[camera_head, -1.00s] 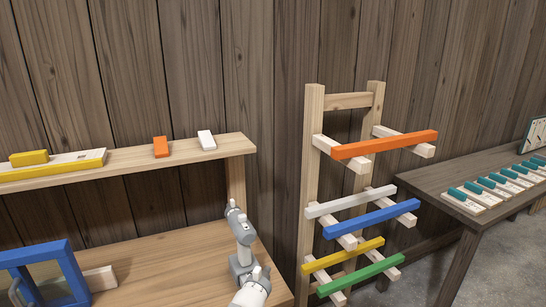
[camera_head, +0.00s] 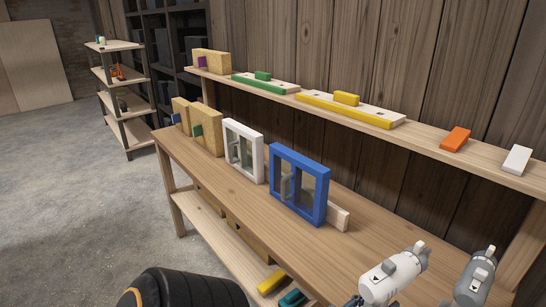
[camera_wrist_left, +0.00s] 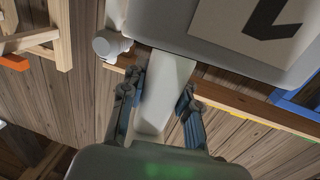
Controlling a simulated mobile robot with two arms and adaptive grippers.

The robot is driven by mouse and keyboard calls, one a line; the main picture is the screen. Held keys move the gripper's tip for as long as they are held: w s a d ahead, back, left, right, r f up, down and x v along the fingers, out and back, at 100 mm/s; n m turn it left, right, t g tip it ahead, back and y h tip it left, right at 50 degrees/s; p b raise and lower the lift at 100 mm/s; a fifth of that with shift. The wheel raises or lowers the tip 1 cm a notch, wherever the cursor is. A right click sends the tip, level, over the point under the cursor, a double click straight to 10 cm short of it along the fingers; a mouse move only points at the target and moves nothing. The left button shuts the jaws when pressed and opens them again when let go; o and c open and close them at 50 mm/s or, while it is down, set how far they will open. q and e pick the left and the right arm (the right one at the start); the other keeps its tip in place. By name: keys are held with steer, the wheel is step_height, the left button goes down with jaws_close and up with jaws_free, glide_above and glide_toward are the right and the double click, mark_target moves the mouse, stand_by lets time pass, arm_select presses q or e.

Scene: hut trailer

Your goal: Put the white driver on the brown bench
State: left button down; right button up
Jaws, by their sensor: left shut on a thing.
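My left gripper (camera_wrist_left: 160,105) shows in the left wrist view, its two dark fingers on either side of a smooth, long white thing. A light brown wooden bench (camera_head: 245,208) runs along the plank wall there. The darker brown bench from the earlier head frame is out of view now.
A blue frame (camera_head: 299,188), a white frame (camera_head: 243,152) and wooden blocks stand on the light bench. A shelf above holds an orange block (camera_head: 455,139) and a white block (camera_head: 517,159). A black rounded object (camera_head: 190,288) is at the bottom. Floor at left is open.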

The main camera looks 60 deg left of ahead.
arm_select(q)
steer(key=w+a+r+n+y+b, duration=0.15)
steer(key=a+r, duration=0.25)
steer(key=a, duration=0.5)
steer(key=w+a+r+n+y+b, duration=0.1)
steer(key=w+a+r+y+b, duration=0.1)
steer(key=a+r, duration=0.5)
steer(key=w+d+f+p, duration=0.1)
steer(key=w+d+f, duration=0.3)
steer(key=f, duration=0.3)
steer(key=w+d+f+p, duration=0.1)
steer(key=w+d+f, duration=0.4)
steer(key=f, duration=0.3)
steer(key=shift+p, duration=0.3)
arm_select(e)
steer(key=shift+s+a+f, duration=0.35)
steer(key=shift+s+a, duration=0.05)
steer(key=shift+a, duration=0.1)
steer(key=shift+s+a+f, duration=0.3)
steer(key=shift+s+a, duration=0.05)
steer(key=shift+a, duration=0.15)
arm_select(q)
steer(key=shift+d+f+m, duration=0.1)
steer(key=shift+f+m, duration=0.05)
steer(key=shift+m, duration=0.1)
arm_select(e)
steer(key=shift+d, duration=0.1)
